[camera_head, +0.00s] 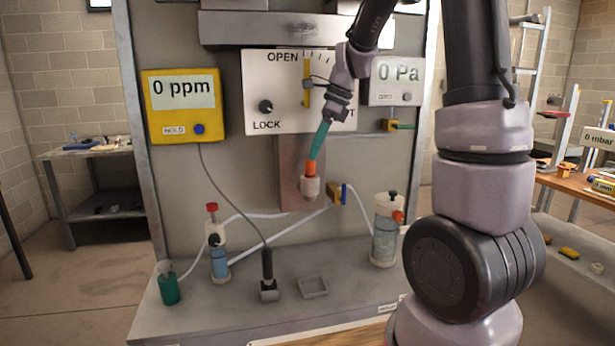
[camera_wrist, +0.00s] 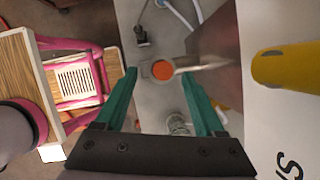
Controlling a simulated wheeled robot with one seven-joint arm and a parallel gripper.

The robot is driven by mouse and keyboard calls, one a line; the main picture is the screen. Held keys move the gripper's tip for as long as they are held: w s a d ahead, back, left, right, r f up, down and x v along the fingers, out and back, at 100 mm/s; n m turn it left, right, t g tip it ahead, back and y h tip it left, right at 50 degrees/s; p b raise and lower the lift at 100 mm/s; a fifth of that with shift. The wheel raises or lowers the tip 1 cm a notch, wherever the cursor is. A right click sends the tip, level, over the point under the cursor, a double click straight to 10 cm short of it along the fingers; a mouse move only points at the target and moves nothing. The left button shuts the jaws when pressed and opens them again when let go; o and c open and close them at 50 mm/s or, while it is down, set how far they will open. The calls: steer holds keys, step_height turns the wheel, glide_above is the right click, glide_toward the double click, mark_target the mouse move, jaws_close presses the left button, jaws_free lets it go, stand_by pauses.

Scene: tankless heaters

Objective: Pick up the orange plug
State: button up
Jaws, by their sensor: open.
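The orange plug (camera_head: 310,167) sits upright in the top of a pale cylindrical holder (camera_head: 310,188) at the front of the panel. In the wrist view the plug (camera_wrist: 162,70) shows as an orange disc from above, inside the holder's pale ring, with a pipe running right. My gripper (camera_head: 314,157) comes down from above, its teal fingertips at or just above the plug in the head view. In the wrist view my gripper (camera_wrist: 159,77) is open, with one finger on each side of the plug. I cannot tell whether the fingers touch it.
The panel behind carries a yellow ppm meter (camera_head: 185,106), a white LOCK/OPEN dial plate (camera_head: 287,92) and a Pa display (camera_head: 397,82). Bottles with red (camera_head: 218,245) and orange (camera_head: 386,230) fittings stand on the ledge below. A small grey tray (camera_head: 313,294) lies at front.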

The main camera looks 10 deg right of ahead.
mark_target(310, 164)
steer(key=shift+d+x, duration=0.15)
steer(key=shift+x, duration=1.25)
steer(key=shift+d+x, duration=0.2)
steer(key=shift+x, duration=1.15)
steer(key=shift+w, duration=0.15)
jaws_close()
